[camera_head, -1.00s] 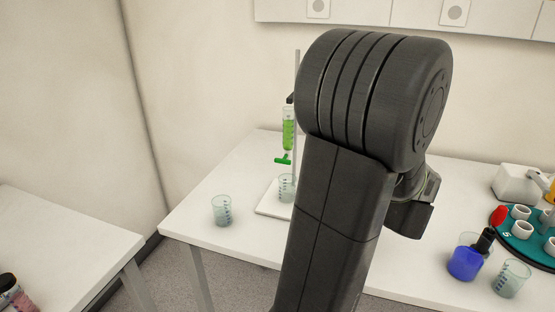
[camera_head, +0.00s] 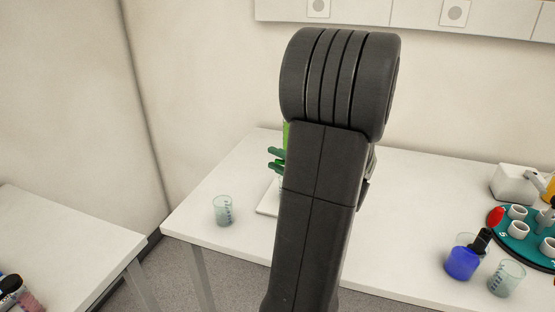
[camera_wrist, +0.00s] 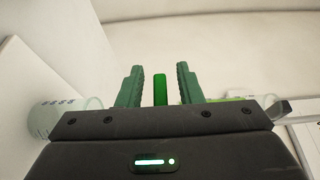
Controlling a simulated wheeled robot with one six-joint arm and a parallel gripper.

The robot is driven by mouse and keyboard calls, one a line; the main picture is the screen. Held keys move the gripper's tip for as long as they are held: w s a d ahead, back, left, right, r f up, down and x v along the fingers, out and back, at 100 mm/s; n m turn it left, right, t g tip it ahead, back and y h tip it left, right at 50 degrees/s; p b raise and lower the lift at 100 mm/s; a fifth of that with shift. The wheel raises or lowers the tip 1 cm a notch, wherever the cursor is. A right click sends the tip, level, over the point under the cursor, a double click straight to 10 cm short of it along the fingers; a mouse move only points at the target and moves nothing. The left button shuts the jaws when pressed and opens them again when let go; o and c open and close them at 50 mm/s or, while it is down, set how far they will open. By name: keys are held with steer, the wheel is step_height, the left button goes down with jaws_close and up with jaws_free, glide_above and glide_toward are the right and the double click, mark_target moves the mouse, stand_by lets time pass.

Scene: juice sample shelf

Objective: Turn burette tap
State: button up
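The burette (camera_head: 286,137) with green liquid is mostly hidden behind my arm in the head view; a strip of its green shows at the arm's left edge. In the wrist view its tube with green liquid (camera_wrist: 232,98) lies sideways at the right. The green tap handle (camera_wrist: 160,89) stands between the two green fingers of my gripper (camera_wrist: 159,86). The gripper is open, with a gap on each side of the handle. In the head view the fingertips (camera_head: 276,158) show just left of my arm, at the burette.
A clear beaker (camera_wrist: 60,115) lies left in the wrist view. Another beaker (camera_head: 222,211) stands on the white table left of the stand base (camera_head: 266,206).

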jaws_close()
steer(key=shift+f+b, duration=0.15)
steer(key=shift+b, duration=0.3)
